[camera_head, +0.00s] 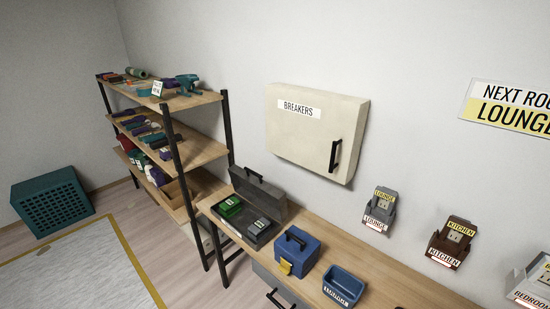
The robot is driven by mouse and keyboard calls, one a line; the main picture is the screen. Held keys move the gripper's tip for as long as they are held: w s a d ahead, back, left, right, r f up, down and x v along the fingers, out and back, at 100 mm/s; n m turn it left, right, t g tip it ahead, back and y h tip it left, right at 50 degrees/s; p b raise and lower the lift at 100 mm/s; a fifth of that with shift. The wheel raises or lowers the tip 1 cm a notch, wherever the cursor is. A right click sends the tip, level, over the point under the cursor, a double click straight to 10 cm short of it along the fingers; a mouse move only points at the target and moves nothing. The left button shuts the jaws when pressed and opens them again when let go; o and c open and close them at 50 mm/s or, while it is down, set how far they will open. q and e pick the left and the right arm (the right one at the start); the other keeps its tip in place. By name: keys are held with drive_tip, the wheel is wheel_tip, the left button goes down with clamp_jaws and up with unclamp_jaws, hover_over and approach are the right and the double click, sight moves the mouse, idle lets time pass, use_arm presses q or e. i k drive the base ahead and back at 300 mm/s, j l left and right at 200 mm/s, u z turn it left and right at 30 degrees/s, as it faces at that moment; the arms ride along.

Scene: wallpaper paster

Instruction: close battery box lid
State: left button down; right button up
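A dark grey box (257,239) sits at the left end of the wooden table, and I take it to be the battery box. Its lid (261,194) stands open, tilted up at the back toward the wall, with a black handle (253,175) on it. A green block (229,206) and a grey block (260,226), both with small labels, lie inside the box. Neither of my grippers is in view.
A blue case (300,255) with a yellow latch and a blue open bin (343,287) stand right of the box on the table (395,285). A breaker cabinet (312,140) hangs above. A loaded shelf rack (198,150) stands left. Labelled wall holders (380,210) hang right.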

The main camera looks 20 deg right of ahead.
sight(249, 184)
drive_tip(key=i+z, duration=0.4)
drive_tip(key=i+j+z, duration=0.2)
drive_tip(key=i+z, duration=0.2)
drive_tip(key=i, duration=0.15)
